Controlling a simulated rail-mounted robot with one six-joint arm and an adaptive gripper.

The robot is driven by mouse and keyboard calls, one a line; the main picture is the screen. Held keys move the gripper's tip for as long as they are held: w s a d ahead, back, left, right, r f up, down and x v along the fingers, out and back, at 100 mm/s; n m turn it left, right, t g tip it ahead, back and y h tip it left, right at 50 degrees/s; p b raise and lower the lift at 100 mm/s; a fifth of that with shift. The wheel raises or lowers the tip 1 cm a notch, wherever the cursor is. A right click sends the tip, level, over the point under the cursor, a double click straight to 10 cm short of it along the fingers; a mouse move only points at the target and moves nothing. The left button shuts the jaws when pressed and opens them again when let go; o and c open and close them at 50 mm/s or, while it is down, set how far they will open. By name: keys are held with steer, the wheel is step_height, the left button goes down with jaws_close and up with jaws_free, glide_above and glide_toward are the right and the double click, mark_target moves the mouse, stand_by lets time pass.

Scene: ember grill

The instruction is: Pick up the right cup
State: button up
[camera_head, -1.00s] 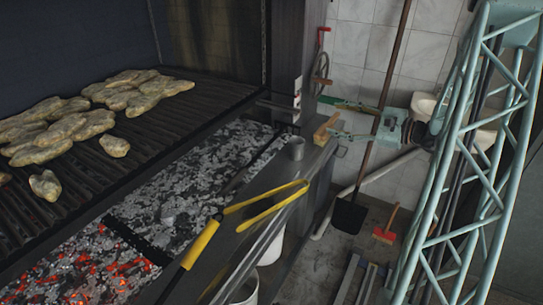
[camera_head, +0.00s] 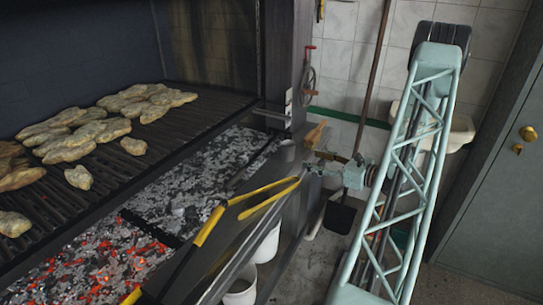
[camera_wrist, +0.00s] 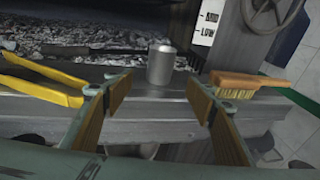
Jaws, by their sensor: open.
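A small grey metal cup (camera_head: 287,150) stands upright on the ledge in front of the grill. It is the only cup I can make out. In the wrist view the cup (camera_wrist: 161,66) stands beyond my fingertips, roughly centred between them. My gripper (camera_wrist: 158,90) is open and empty, with its wood-coloured finger pads apart. In the head view my gripper (camera_head: 312,165) is just right of the cup, at the ledge, and apart from it.
Yellow tongs (camera_head: 265,196) lie on the ledge left of the cup. A wooden brush (camera_wrist: 236,84) lies right of it. Hot coals (camera_head: 95,255) and a grate with meat (camera_head: 75,140) are at the left. White buckets (camera_head: 267,243) stand below the ledge.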

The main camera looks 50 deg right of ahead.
mark_target(293, 155)
steer(key=shift+s+a+f, duration=0.1)
steer(key=shift+a+f, duration=0.05)
steer(key=shift+f, duration=0.1)
stand_by(0.3)
steer(key=shift+w+f+b, duration=0.2)
steer(key=shift+w, duration=1.1)
steer(key=shift+w+f+b, duration=0.15)
steer(key=shift+w, duration=1.2)
steer(key=shift+w+f+b, duration=0.2)
steer(key=shift+w, duration=1.4)
steer(key=shift+w, duration=0.1)
steer(key=shift+w+d+f+b, duration=0.15)
steer(key=shift+w+b, duration=0.2)
steer(key=shift+w, duration=0.9)
steer(key=shift+w+d+f+b, duration=0.1)
steer(key=shift+w+b, duration=0.25)
steer(key=shift+w, duration=0.9)
steer(key=c, duration=1)
